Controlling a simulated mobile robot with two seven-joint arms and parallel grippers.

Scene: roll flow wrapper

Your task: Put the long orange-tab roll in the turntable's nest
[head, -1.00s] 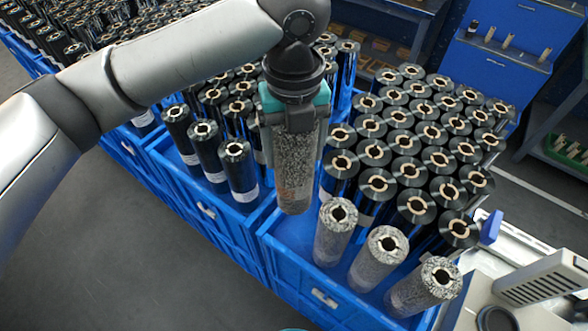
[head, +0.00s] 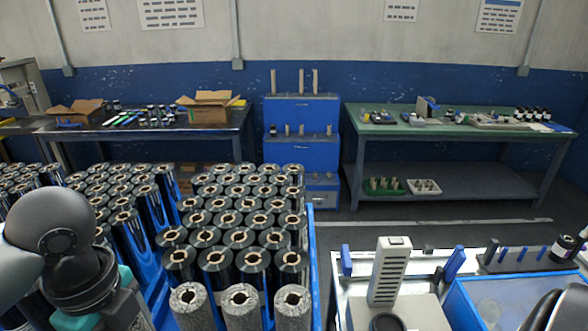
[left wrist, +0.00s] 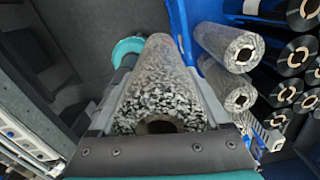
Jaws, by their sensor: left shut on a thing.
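My left gripper (left wrist: 158,112) is shut around a long grey-and-black speckled roll (left wrist: 162,75). The roll's end with a dark core hole faces the left wrist camera, and its far end points away. No orange tab can be made out on it now. My right gripper cannot be identified.
Three speckled rolls (head: 241,308) stand in the front of a blue crate (head: 313,262) full of black rolls (head: 237,238). Right of it are a light-grey slotted unit (head: 389,270) and a blue tray (head: 500,300). Benches (head: 440,131) stand along the back wall.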

